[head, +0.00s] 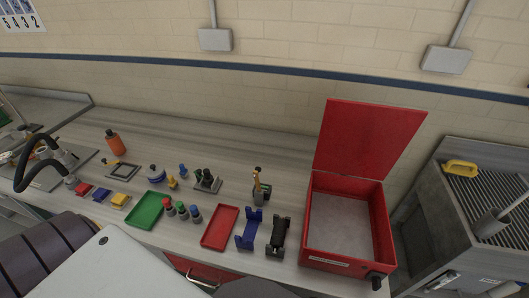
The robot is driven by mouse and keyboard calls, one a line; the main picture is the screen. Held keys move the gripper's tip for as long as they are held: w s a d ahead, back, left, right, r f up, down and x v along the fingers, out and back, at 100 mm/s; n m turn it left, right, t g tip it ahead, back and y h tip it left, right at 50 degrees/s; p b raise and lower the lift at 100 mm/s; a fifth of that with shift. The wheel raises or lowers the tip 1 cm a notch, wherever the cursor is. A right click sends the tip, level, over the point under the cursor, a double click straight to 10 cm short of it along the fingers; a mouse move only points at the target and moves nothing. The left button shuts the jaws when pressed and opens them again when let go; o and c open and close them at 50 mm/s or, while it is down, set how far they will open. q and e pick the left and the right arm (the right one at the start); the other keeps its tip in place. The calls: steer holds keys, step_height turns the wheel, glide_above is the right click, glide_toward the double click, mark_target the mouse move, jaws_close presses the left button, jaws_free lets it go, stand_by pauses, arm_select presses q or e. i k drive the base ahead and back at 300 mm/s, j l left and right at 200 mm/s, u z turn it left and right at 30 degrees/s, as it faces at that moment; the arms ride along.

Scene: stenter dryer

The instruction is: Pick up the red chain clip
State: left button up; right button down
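A small red block-like piece (84,188) lies on the left part of the bench in the head view, in a row with a blue piece (102,194) and a yellow piece (121,200) of similar size. It looks like the red chain clip, but it is too small to make out its shape surely. A red-capped small cylinder (168,203) also stands on the bench, beside a green-capped one and a blue-capped one. Neither of my grippers shows in the head view, and nothing is seen touching the red piece.
A green tray (146,210) and a red tray (220,228) lie near the front edge. A blue bracket (249,230) and a black holder (278,236) stand left of an open red box (391,236). A black curved hose (38,149) rises at the left. An orange bottle (113,139) stands behind.

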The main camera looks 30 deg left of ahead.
mark_target(84, 190)
steer(key=u, duration=0.5)
steer(key=k+u, duration=0.1)
steer(key=u, duration=0.4)
steer(key=j+u, duration=0.1)
steer(key=u, duration=0.9)
steer(key=k+j+u, duration=0.1)
steer(key=u, duration=0.4)
steer(key=i+j+z, duration=0.25)
steer(key=j+z, duration=0.15)
steer(key=j, duration=0.25)
steer(key=i+j+z, duration=0.15)
steer(key=j+z, duration=0.3)
steer(key=j, duration=0.25)
steer(key=j+z, duration=0.4)
steer(key=j, duration=0.3)
steer(key=j+z, duration=0.45)
steer(key=j, duration=0.3)
